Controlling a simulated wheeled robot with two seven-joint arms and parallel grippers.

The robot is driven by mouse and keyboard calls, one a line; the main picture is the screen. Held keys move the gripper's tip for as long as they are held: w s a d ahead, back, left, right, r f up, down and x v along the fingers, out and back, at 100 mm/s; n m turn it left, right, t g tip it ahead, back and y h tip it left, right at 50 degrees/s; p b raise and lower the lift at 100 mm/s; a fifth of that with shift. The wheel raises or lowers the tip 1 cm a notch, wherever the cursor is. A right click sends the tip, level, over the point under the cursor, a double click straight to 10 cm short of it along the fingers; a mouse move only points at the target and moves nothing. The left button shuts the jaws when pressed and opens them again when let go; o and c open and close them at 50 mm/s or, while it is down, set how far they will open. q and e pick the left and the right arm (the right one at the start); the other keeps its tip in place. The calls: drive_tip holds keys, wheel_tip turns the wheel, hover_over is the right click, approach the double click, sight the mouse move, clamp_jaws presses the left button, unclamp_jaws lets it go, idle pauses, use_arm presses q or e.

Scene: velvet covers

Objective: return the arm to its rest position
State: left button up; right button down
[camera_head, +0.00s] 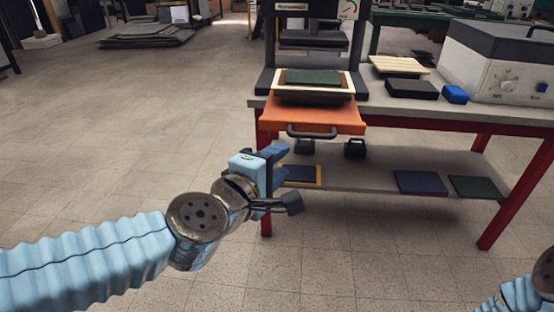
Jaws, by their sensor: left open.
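My left arm reaches in from the left, low in the view, with a light blue ribbed sleeve. Its gripper (284,178) is open and I see nothing held between the fingers. It hangs in front of the left end of the workbench, near the lower shelf (363,182).
A press with an orange tray (315,115) stands on the red-legged bench; the tray juts out in front. A dark green panel (313,77) lies on a cream board there. A grey-white box (498,65) and a blue block (455,94) sit right.

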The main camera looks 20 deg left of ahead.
idle(0.3)
use_arm(q)
drive_tip(key=w+d+f+m+g, duration=0.1)
drive_tip(key=w+f+m+g, duration=0.15)
drive_tip(key=f, duration=0.65)
drive_tip(key=w+d+f+m+g+p, duration=0.1)
drive_tip(key=f+m+g, duration=0.2)
drive_tip(key=f, duration=0.7)
drive_tip(key=w+f+m+g, duration=0.2)
drive_tip(key=f+m, duration=0.1)
drive_tip(key=f, duration=0.6)
drive_tip(key=s+d+f+m+g, duration=0.1)
drive_tip(key=s+f+m+g, duration=0.1)
drive_tip(key=s+f, duration=0.2)
drive_tip(key=s+d+f+m+g+h, duration=0.1)
drive_tip(key=s+f+m+g, duration=0.2)
drive_tip(key=f, duration=0.8)
drive_tip(key=s+d+f+m+g+h, duration=0.1)
drive_tip(key=s+f+m+g, duration=0.1)
drive_tip(key=s+f, duration=0.5)
drive_tip(key=shift+s+d+f+p, duration=0.15)
drive_tip(key=shift+d+f+p, duration=0.15)
drive_tip(key=shift+d+f, duration=0.15)
drive_tip(key=shift+g, duration=0.25)
